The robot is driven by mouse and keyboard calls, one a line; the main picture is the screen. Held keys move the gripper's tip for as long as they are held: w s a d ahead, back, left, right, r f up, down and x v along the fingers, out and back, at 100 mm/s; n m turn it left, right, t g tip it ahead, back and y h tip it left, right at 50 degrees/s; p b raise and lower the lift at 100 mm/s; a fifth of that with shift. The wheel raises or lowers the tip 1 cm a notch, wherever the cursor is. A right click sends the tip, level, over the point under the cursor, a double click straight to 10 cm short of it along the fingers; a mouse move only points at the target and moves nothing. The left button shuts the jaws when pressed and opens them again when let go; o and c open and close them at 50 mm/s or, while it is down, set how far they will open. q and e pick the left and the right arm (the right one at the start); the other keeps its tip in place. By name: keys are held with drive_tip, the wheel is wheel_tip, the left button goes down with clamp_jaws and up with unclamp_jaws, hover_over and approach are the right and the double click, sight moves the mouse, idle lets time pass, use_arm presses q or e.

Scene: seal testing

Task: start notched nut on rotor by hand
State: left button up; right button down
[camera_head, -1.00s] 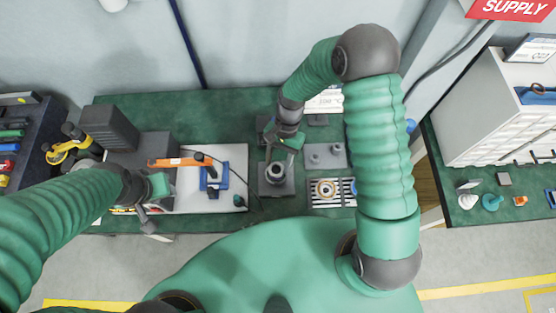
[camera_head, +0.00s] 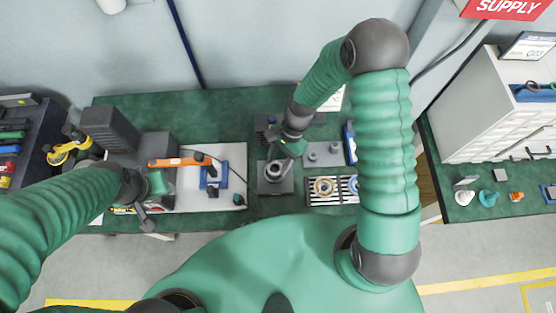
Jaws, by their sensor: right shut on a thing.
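The rotor (camera_head: 277,172) stands upright in a grey square fixture on the green bench, showing as a dark ring from above. My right gripper (camera_head: 277,158) reaches down right at the rotor's top, at its back edge. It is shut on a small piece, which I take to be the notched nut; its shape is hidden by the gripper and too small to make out. I cannot tell whether it touches the rotor's thread. My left gripper (camera_head: 147,220) hangs near the bench's front edge at left, away from the rotor; its jaws are too small to read.
A striped tray (camera_head: 311,197) with brass-coloured rings lies right of the rotor, with a grey plate with pegs (camera_head: 323,154) behind it. A white mat (camera_head: 228,158) holds a blue fixture and an orange-handled tool at left. A dark cable lies between mat and rotor.

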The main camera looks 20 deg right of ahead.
drive_tip(key=m, duration=0.1)
drive_tip(key=m+t, duration=0.1)
drive_tip(key=shift+s+d+r+m+p, duration=0.1)
drive_tip(key=shift+s+d+m+p, duration=0.1)
drive_tip(key=shift+m+p, duration=0.15)
drive_tip(key=shift+m+t+y, duration=0.3)
drive_tip(key=shift+m, duration=0.35)
drive_tip(key=shift+a, duration=0.1)
drive_tip(key=shift+s+f+m+t+b, duration=0.2)
drive_tip(key=shift+m+t+b, duration=0.35)
drive_tip(key=shift+m, duration=0.55)
drive_tip(key=c, duration=0.7)
unclamp_jaws()
drive_tip(key=shift+o, duration=0.2)
drive_tip(key=shift+r, duration=0.1)
